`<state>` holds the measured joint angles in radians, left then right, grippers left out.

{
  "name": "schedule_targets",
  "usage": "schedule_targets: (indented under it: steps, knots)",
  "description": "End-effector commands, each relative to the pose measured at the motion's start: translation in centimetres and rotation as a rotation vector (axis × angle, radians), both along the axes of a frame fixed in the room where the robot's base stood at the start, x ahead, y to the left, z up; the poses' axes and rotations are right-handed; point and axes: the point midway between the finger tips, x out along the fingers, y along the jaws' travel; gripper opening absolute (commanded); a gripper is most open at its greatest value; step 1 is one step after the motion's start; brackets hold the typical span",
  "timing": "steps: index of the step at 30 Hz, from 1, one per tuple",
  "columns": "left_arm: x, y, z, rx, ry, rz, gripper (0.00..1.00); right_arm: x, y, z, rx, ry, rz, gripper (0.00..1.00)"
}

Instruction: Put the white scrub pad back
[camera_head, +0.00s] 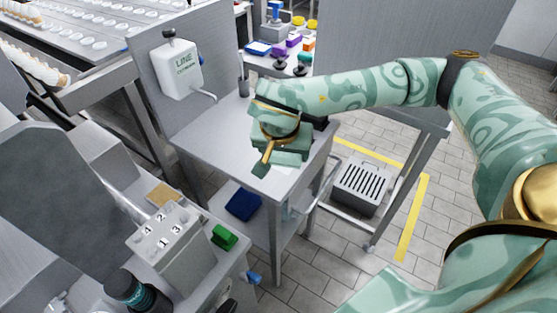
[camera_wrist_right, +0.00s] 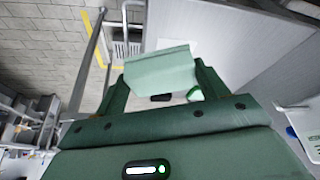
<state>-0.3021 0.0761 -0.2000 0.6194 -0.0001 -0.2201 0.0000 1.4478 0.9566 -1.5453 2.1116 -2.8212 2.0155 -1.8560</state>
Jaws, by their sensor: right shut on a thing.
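My right gripper (camera_head: 270,148) is over the top of the grey metal table (camera_head: 215,140). In the right wrist view the gripper (camera_wrist_right: 162,80) is shut on a pale, greenish-white block, which I take to be the white scrub pad (camera_wrist_right: 160,68). The pad sits between the two green fingers. In the head view my wrist and hand hide the pad, and I cannot tell whether it touches the table. My left gripper is not in view.
A soap dispenser (camera_head: 175,68) hangs on the panel behind the table. A blue cloth (camera_head: 243,205) lies on the lower shelf. At lower left are a tan pad (camera_head: 160,194), a green pad (camera_head: 224,237) and a numbered grey box (camera_head: 172,262). A slotted grey box (camera_head: 361,187) stands low at right.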

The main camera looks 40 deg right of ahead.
Motion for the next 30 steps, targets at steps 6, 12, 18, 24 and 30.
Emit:
schedule_targets:
  steps: [6, 12, 18, 24, 30]
  knots:
    - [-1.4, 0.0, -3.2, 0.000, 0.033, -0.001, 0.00, 5.1, -2.8, -4.6, 0.001, 0.010, 0.000, 0.54]
    - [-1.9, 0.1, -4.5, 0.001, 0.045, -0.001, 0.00, 7.3, -4.0, -7.1, 0.001, 0.007, 0.003, 0.54]
    - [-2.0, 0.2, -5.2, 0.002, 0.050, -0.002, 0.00, 8.2, -4.4, -8.1, 0.000, 0.004, 0.003, 0.54]
    - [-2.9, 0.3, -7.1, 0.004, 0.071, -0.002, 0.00, 8.3, -4.6, -11.6, 0.000, 0.008, 0.005, 0.54]
    - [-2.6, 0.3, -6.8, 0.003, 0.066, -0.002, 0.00, 8.3, -4.6, -11.1, -0.001, 0.002, 0.005, 0.54]
